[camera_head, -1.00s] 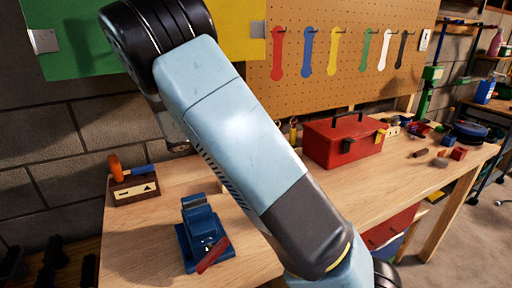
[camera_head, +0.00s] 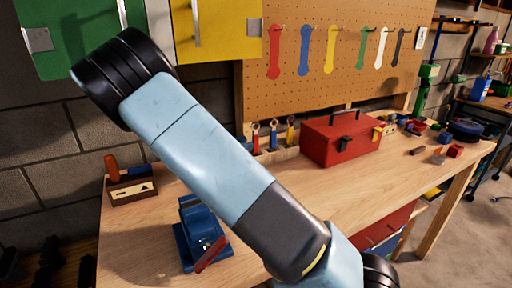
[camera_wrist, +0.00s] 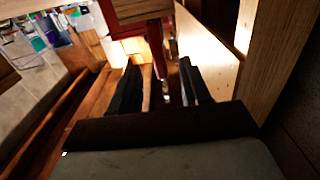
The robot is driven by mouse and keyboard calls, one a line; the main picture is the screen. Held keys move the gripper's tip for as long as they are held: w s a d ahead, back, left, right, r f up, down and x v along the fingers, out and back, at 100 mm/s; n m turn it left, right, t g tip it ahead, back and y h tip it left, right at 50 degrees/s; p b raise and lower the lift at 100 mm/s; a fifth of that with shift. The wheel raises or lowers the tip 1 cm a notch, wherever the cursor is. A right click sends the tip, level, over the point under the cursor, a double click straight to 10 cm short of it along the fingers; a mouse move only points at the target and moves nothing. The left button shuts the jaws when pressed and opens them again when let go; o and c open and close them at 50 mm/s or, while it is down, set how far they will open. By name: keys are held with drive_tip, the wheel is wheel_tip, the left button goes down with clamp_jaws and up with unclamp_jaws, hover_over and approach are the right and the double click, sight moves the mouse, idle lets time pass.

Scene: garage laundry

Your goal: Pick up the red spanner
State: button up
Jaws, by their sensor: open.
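The red spanner (camera_head: 255,136) stands in a wooden rack (camera_head: 282,154) at the back of the bench, to the left of a blue one (camera_head: 273,135) and a yellow one (camera_head: 290,132). My gripper (camera_wrist: 158,66) shows in the wrist view with its two dark fingers apart. A narrow red bar (camera_wrist: 158,48) shows in the gap between the fingers, with a small shiny part near it. It may be the red spanner, but the view is dark and I cannot tell whether it touches a finger. The gripper is not visible in the head view.
A red toolbox (camera_head: 340,140) stands right of the rack. A blue vise (camera_head: 200,238) sits at the front left, and a wooden block with an orange-handled tool (camera_head: 131,186) behind it. Coloured spanner shapes (camera_head: 303,52) line the pegboard (camera_head: 350,80). Cabinets hang at upper left.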

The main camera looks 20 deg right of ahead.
sight(255, 152)
drive_tip(key=d, duration=0.2)
drive_tip(key=w+d, duration=0.1)
drive_tip(key=d, duration=0.2)
drive_tip(key=shift+d, duration=0.1)
clamp_jaws()
idle(0.3)
